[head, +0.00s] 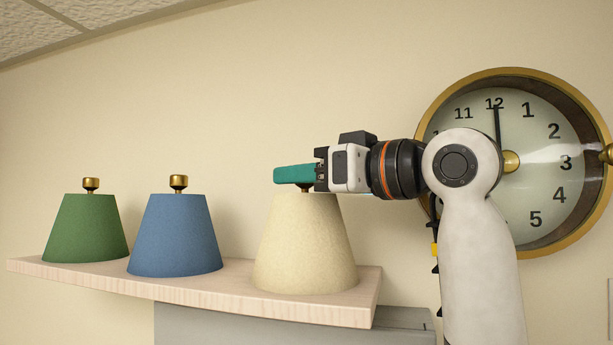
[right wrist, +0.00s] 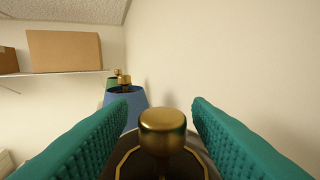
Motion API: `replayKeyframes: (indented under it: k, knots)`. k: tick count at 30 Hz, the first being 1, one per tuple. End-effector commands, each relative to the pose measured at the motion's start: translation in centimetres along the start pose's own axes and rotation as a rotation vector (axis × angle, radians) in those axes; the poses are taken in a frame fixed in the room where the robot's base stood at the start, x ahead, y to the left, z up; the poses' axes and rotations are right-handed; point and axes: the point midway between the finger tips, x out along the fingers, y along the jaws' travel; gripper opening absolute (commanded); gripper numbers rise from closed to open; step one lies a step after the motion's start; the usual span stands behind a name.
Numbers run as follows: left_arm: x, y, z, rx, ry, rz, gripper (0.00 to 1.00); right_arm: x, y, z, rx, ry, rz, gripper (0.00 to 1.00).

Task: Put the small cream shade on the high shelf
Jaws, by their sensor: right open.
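The cream shade (head: 306,247) stands upright on the right end of the high shelf (head: 345,308) in the head view. My right gripper (head: 278,174) is at the top of the cream shade, with its teal fingers level with the shade's top. In the right wrist view the shade's brass knob (right wrist: 163,132) sits between the two open fingers, with a gap on each side. Most of the knob is hidden behind the fingers in the head view. My left gripper is not in view.
A blue shade (head: 175,237) and a green shade (head: 86,230) stand on the same shelf to the left. A large wall clock (head: 545,185) is behind my right arm. A cardboard box (right wrist: 64,51) rests on another shelf. The wall above the shades is clear.

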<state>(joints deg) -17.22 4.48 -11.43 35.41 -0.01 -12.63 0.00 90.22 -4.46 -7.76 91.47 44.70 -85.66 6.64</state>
Motion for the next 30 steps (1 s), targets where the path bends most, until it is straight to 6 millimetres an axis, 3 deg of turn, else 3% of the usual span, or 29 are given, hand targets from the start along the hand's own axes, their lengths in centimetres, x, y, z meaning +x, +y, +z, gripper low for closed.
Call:
replayKeyframes:
  k: [2,5,12,19,24,30]
  knots:
    - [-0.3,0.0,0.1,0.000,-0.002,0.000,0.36,0.0,0.0,0.4,0.000,0.000,0.000,0.45]
    - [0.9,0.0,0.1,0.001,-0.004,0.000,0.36,-1.1,-0.1,-0.2,-0.001,-0.001,-0.002,0.45]
    - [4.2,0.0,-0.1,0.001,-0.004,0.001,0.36,-6.1,-0.1,-0.4,-0.003,-0.005,-0.004,0.45]
    - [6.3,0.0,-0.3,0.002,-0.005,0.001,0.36,-10.3,0.0,-0.2,-0.002,-0.002,-0.003,0.45]
    - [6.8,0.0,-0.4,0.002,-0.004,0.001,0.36,-11.8,0.0,0.1,-0.001,-0.002,-0.002,0.45]
    - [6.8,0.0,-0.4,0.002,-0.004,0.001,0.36,-12.1,0.0,0.2,0.000,0.000,0.000,0.45]
